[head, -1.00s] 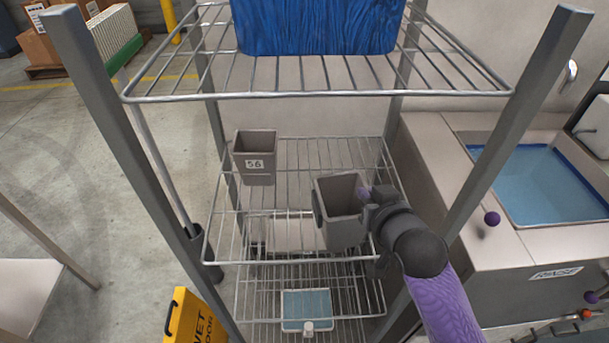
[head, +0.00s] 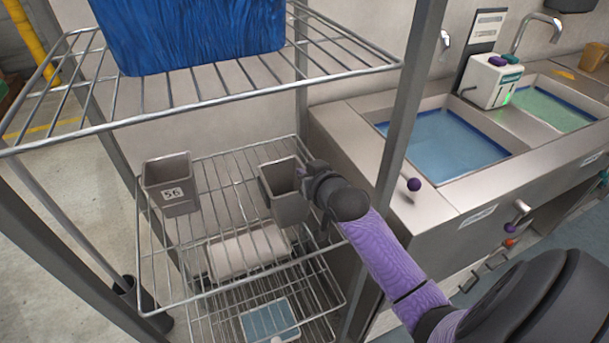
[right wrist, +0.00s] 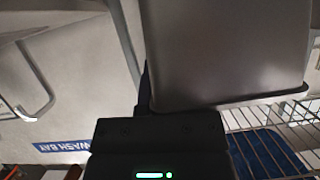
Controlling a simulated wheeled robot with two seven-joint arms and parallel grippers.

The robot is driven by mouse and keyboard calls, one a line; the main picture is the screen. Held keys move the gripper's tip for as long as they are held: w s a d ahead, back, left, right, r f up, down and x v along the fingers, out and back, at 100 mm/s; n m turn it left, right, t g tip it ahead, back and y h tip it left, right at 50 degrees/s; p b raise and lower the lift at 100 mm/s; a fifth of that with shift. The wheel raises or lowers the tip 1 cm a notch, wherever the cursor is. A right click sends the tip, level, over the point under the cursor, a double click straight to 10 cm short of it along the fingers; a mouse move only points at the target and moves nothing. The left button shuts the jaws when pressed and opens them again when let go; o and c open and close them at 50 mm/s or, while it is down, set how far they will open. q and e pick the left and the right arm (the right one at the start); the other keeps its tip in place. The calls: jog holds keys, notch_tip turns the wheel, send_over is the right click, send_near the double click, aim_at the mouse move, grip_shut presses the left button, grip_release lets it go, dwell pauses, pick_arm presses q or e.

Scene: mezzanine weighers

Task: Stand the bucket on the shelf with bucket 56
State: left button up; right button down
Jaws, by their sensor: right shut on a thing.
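A grey square bucket labelled 56 (head: 172,184) stands upright on the left of a wire shelf (head: 225,190). A second grey bucket (head: 287,205) is at the right part of the same shelf level, upright and open at the top. My right gripper (head: 318,184) is shut on this second bucket from the right. In the right wrist view the bucket's wall (right wrist: 225,50) fills the top, close to the gripper (right wrist: 150,105). Whether the bucket's base touches the wires cannot be told. My left gripper is not in view.
A blue bin (head: 190,30) sits on the upper wire shelf (head: 200,95). Sinks with blue water (head: 445,140) stand at right. A lower level holds a blue-topped tray (head: 268,320). Shelf space between the buckets is clear.

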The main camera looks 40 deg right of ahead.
jog(key=c, duration=0.8)
grip_release()
jog(key=shift+r, duration=0.1)
